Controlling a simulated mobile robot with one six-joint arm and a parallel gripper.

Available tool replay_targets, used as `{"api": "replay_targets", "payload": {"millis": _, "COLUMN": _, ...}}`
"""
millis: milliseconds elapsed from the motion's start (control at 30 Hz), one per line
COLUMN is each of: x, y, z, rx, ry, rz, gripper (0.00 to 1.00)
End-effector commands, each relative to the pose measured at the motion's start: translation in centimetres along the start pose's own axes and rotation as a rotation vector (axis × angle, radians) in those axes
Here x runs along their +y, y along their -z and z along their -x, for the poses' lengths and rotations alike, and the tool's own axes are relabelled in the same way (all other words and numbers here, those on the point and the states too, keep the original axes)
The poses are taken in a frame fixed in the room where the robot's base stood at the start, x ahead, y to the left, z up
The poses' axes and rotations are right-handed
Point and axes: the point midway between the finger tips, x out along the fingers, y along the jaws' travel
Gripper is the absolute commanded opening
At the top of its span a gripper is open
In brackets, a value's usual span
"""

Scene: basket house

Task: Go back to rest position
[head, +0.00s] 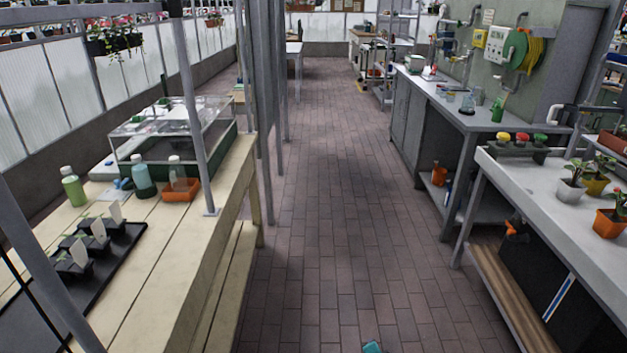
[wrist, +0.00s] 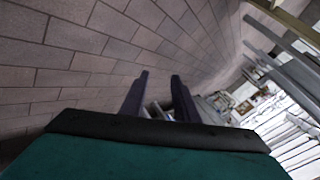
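My gripper (wrist: 160,76) shows in the wrist view, with its two dark fingers standing apart and nothing held between them. Behind the fingers are a dark edge and the teal body of my gripper. The brick floor fills the upper left of the wrist view, and the wrist picture is tilted. In the head view only a small teal piece shows at the bottom edge, over the floor; it looks like part of my arm. The rest of the arm is out of the head view.
A paved aisle (head: 335,200) runs clear ahead. On the left is a wooden bench (head: 165,275) with bottles, a dark seedling tray (head: 120,245) and a clear-covered box (head: 180,125). On the right are a grey counter (head: 445,105) and a white table (head: 555,200) with potted plants.

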Motion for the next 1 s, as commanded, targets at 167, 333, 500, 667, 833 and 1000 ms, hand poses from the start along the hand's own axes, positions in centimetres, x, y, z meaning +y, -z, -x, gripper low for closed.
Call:
{"api": "replay_targets", "payload": {"millis": 167, "x": 1.2, "y": -4.9, "z": 3.1, "rx": -0.187, "ry": -0.08, "rz": 0.169, "gripper": 0.28}}
{"api": "replay_targets", "payload": {"millis": 333, "x": 3.5, "y": -8.7, "z": 6.2, "rx": -0.355, "ry": -0.163, "rz": 0.325, "gripper": 0.28}}
{"api": "replay_targets", "payload": {"millis": 500, "x": 6.5, "y": -11.4, "z": 9.6, "rx": -0.517, "ry": -0.254, "rz": 0.472, "gripper": 0.28}}
{"api": "replay_targets", "payload": {"millis": 667, "x": 9.8, "y": -12.9, "z": 13.1, "rx": -0.664, "ry": -0.344, "rz": 0.598, "gripper": 0.28}}
{"api": "replay_targets", "payload": {"millis": 833, "x": 13.1, "y": -13.6, "z": 17.1, "rx": -0.82, "ry": -0.443, "rz": 0.719, "gripper": 0.28}}
{"api": "replay_targets", "payload": {"millis": 1000, "x": 15.9, "y": -13.5, "z": 21.3, "rx": -0.979, "ry": -0.542, "rz": 0.827, "gripper": 0.28}}
